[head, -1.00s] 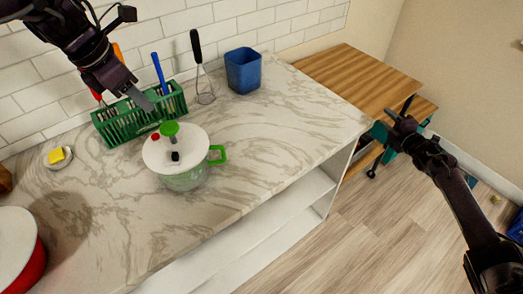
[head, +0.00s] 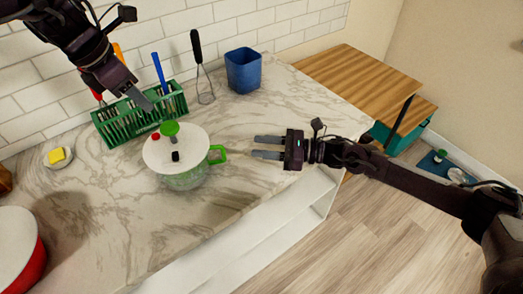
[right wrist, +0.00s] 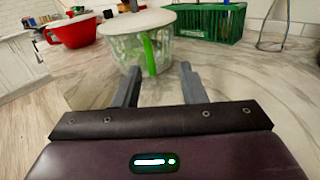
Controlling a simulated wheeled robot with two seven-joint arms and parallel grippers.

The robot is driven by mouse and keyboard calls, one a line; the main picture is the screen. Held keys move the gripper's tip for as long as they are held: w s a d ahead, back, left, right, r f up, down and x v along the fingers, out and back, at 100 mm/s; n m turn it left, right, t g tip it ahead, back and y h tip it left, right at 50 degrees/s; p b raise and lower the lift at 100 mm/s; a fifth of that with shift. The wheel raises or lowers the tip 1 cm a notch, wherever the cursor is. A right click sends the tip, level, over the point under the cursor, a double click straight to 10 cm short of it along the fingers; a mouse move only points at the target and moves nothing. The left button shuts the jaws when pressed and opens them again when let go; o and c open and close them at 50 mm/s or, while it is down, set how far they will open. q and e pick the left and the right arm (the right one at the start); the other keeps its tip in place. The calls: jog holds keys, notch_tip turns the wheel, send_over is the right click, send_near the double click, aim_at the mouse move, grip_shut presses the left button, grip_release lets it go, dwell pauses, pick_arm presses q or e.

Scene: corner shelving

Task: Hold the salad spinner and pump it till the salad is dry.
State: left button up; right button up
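The salad spinner (head: 187,148) stands on the marble counter. It has a white lid, a green pump knob (head: 170,128) on top, a clear bowl and a green side handle (head: 218,154). My left gripper (head: 142,97) hangs above the counter behind the spinner, close to the knob; the gap between its fingers cannot be made out. My right gripper (head: 266,147) is open and empty, a short way right of the green handle, its fingers pointing at it. In the right wrist view, the handle (right wrist: 149,55) lies ahead, between the two open fingers (right wrist: 158,88).
A green rack (head: 140,113) with utensils stands behind the spinner, with a whisk (head: 203,70) and blue container (head: 243,70) to its right. A red pot with white lid (head: 18,245) is at lower left. A yellow block on a dish (head: 58,156) lies left. Counter right of the spinner is clear.

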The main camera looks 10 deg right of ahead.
jog(key=shift+s+a+f+n+g, duration=0.15)
jog(key=shift+s+a+n+g, duration=0.2)
jog(key=shift+s+n, duration=0.1)
jog(key=shift+s+a, duration=0.15)
jog(key=shift+a, duration=0.2)
jog(key=x, duration=0.7)
jog(key=shift+a, duration=0.1)
grip_shut()
jog(key=shift+c, duration=0.9)
grip_release()
